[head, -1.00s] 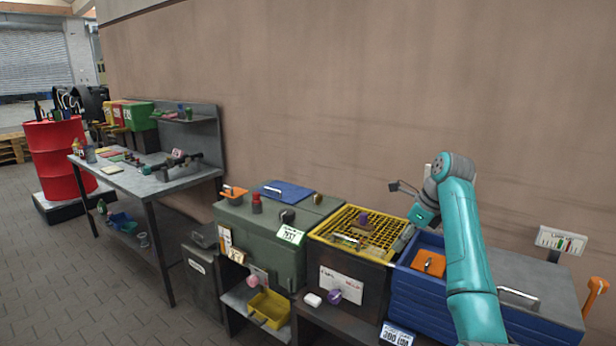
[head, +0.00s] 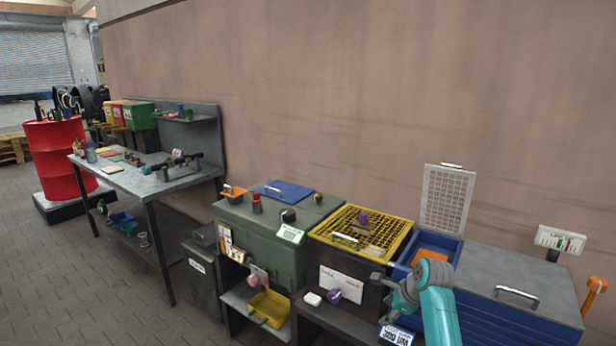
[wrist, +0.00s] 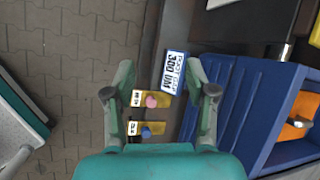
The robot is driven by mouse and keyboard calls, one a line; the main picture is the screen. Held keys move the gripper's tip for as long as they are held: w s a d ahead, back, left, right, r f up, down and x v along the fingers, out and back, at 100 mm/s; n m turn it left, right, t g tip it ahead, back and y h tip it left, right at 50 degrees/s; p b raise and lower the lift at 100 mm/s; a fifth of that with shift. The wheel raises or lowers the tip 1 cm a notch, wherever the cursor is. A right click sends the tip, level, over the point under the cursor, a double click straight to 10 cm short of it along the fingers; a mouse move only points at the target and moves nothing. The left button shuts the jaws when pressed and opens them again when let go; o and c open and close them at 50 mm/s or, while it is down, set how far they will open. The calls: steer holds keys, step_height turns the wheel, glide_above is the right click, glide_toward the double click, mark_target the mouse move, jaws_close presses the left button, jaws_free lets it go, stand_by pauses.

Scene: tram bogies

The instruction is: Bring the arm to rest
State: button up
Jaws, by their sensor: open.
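My gripper (wrist: 160,70) is open, its two fingers spread with nothing between them. In the head view my gripper (head: 385,298) hangs low at the front of the blue bin (head: 480,318), and my teal arm is folded down at the lower right. In the wrist view the gripper points down past the front of the blue bin (wrist: 238,110). A white printed label (wrist: 174,72) and two yellow tags (wrist: 152,98), one with a pink knob and one with a blue knob, show beyond the fingers. No contact with them is visible.
A yellow-framed grate (head: 388,245) tops the cabinet left of the bin. A mesh panel (head: 447,200) stands upright behind the bin. An orange piece (head: 432,254) lies inside it. A green cabinet (head: 240,225) and workbench (head: 140,185) stand left. Paved floor is clear at lower left.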

steer(key=s+a+f+n+t+h, duration=0.1)
steer(key=s+f+n, duration=0.1)
steer(key=s+f, duration=0.5)
steer(key=s+a+f+n+t, duration=0.15)
steer(key=s+f, duration=0.35)
steer(key=f, duration=0.5)
steer(key=s+a+f+n+t+h, duration=0.1)
steer(key=s+f+n+t, duration=0.2)
steer(key=s, duration=1.1)
steer(key=s+f+n+h, duration=0.15)
steer(key=s+n, duration=0.35)
steer(key=s, duration=0.9)
steer(key=s+r+n+t, duration=0.4)
steer(key=s+r+n, duration=0.6)
steer(key=s+r, duration=1.2)
steer(key=s, duration=0.2)
steer(key=shift+s+a+r, duration=0.2)
steer(key=shift+s+a, duration=0.1)
steer(key=shift+s, duration=0.05)
